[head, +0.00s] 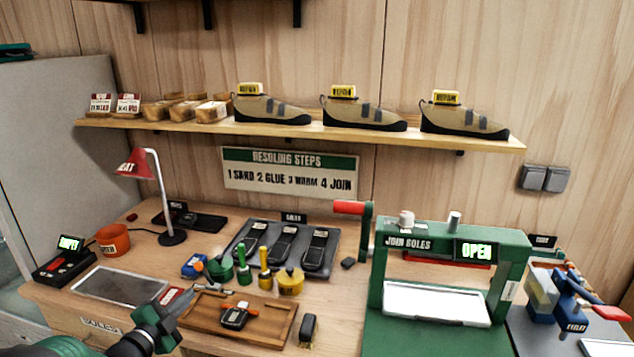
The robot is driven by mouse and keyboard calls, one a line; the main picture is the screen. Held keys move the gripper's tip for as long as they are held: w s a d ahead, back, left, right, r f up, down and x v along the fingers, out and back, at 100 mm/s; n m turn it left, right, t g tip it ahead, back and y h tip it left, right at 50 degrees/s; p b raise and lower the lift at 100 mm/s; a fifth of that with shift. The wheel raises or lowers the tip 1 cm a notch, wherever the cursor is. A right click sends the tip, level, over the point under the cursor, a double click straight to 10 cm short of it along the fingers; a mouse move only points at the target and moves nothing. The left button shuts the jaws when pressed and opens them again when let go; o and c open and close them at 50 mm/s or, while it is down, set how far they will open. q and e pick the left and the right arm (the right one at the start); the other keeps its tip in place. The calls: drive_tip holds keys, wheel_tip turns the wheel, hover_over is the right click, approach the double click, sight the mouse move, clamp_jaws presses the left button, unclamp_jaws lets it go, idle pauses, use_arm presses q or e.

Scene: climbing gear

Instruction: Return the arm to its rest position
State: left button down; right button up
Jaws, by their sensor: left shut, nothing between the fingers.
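My left arm comes in from the bottom left, green and black. My left gripper (181,304) is shut and empty, near the left end of the wooden tray (268,329) on the workbench. Whether it touches the tray, I cannot tell. A small dark and orange item (236,315) lies in the tray. My right gripper is not in view.
Glue pots and brushes (290,281) stand behind the tray, before a dark sole rack (327,252). A red lamp (134,163) rises at left. A green press (378,283) marked OPEN fills the right. Shoes (270,107) stand on the shelf (300,131).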

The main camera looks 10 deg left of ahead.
use_arm(q)
drive_tip(key=d+n, duration=0.1)
drive_tip(key=d+r+n+g+y+p, duration=0.1)
drive_tip(key=s+d+n+g+y+p, duration=0.1)
drive_tip(key=shift+d+r+n, duration=0.3)
drive_tip(key=shift+d+n, duration=0.05)
drive_tip(key=shift+n, duration=0.05)
drive_tip(key=s+d+n+g+p, duration=0.1)
drive_tip(key=s, duration=0.1)
drive_tip(key=s+d+f+n+g+y+p, duration=0.1)
drive_tip(key=s+d+n+g, duration=0.1)
drive_tip(key=shift+d+f, duration=0.1)
drive_tip(key=shift+d, duration=0.2)
drive_tip(key=s+d+f+n+g+p, duration=0.2)
drive_tip(key=s+d, duration=0.4)
drive_tip(key=s, duration=0.5)
drive_tip(key=s+d+f+n+g+p, duration=0.1)
drive_tip(key=s+d+n+g, duration=0.4)
drive_tip(key=s, duration=0.7)
drive_tip(key=shift+d+f+g+h+p, duration=0.3)
drive_tip(key=shift+d+f+g+p, duration=0.1)
drive_tip(key=shift+d+g, duration=0.6)
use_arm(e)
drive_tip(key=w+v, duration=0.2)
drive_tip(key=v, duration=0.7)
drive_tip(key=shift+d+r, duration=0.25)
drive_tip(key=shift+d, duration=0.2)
